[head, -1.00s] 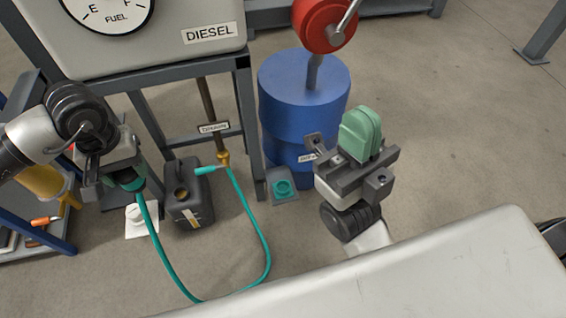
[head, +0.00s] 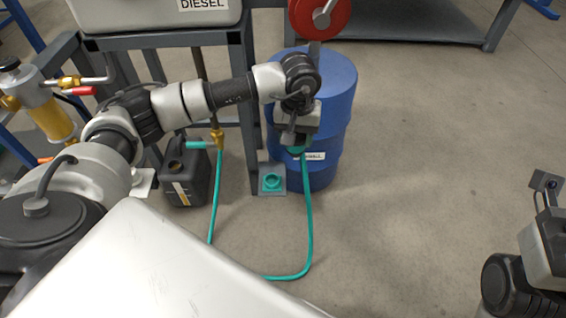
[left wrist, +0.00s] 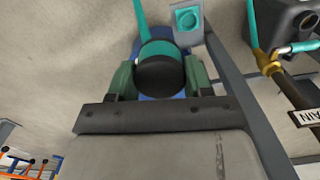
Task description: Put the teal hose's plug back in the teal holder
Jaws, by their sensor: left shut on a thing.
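My left gripper (head: 297,147) is shut on the teal plug, in front of the blue drum. In the left wrist view the plug (left wrist: 160,68), teal with a black end, sits between my green fingers (left wrist: 158,82). The teal hose (head: 308,220) hangs from it, loops low and runs to the brass drain fitting. The teal holder (head: 271,182), a ring on a grey plate, is empty, lower and left of the gripper; it also shows in the left wrist view (left wrist: 187,18), apart from the plug. Part of my right gripper (head: 543,245) shows at the right edge; its fingers are not visible.
The blue drum (head: 335,100) stands behind the left gripper. A black jerrycan (head: 183,185) is left of the holder, beside a grey frame post (head: 251,130). Open floor lies to the right.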

